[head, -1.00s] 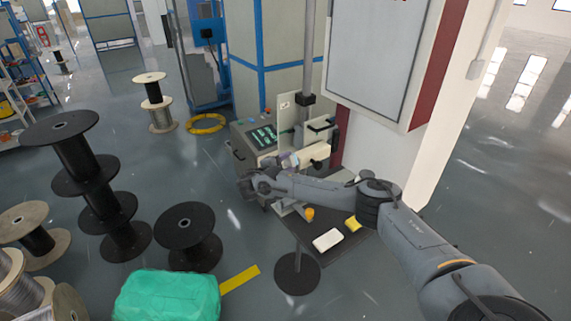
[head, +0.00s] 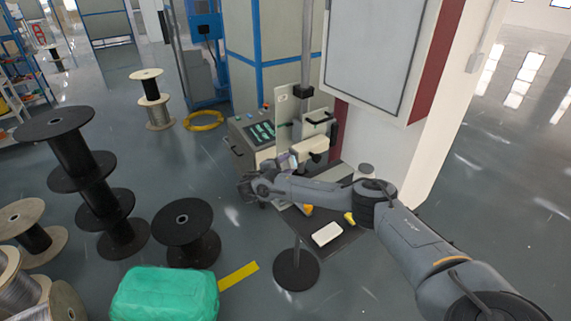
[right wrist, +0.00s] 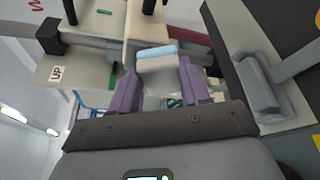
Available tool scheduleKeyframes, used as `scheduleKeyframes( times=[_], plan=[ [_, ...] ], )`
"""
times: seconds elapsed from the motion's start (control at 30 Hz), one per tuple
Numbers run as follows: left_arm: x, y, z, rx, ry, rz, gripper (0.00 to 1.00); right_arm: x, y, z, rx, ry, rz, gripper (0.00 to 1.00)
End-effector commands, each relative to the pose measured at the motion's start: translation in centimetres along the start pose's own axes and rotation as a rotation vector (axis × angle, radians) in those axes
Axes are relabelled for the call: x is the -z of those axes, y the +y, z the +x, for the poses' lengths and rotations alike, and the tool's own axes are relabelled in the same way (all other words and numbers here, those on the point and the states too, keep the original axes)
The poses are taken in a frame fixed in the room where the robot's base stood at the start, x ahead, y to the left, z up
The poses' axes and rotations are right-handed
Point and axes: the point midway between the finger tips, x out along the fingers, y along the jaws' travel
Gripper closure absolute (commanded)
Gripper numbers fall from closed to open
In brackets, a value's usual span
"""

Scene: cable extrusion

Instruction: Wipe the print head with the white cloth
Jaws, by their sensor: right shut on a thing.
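My right gripper (head: 287,162) is at the machine in the head view, beside and just left of what looks like the print head (head: 314,145), a cream block with a black part below it. In the right wrist view its purple fingers (right wrist: 160,88) are shut on a small folded white piece with a pale blue edge, which looks like the white cloth (right wrist: 158,64). The cloth is in front of a cream and grey part of the machine; I cannot tell if they touch. My left gripper is not in view.
A small dark table holds a white block (head: 327,234), a yellow piece (head: 349,218) and an orange cup (head: 307,209), close under my right arm. Black spools (head: 186,235) and a green bundle (head: 165,297) are on the floor.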

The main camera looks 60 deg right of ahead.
Motion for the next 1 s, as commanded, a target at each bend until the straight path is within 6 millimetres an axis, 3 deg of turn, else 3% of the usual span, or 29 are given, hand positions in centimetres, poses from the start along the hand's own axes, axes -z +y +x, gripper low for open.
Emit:
scheduleKeyframes(
  times=[0.6, 1.0],
  plan=[
    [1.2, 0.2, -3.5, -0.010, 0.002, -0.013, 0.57, -1.8, 3.5, -0.3, 0.000, -0.002, 0.000, 0.78],
    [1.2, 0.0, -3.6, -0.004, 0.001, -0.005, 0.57, -1.9, 3.7, -0.3, 0.000, -0.004, 0.000, 0.78]
  ],
)
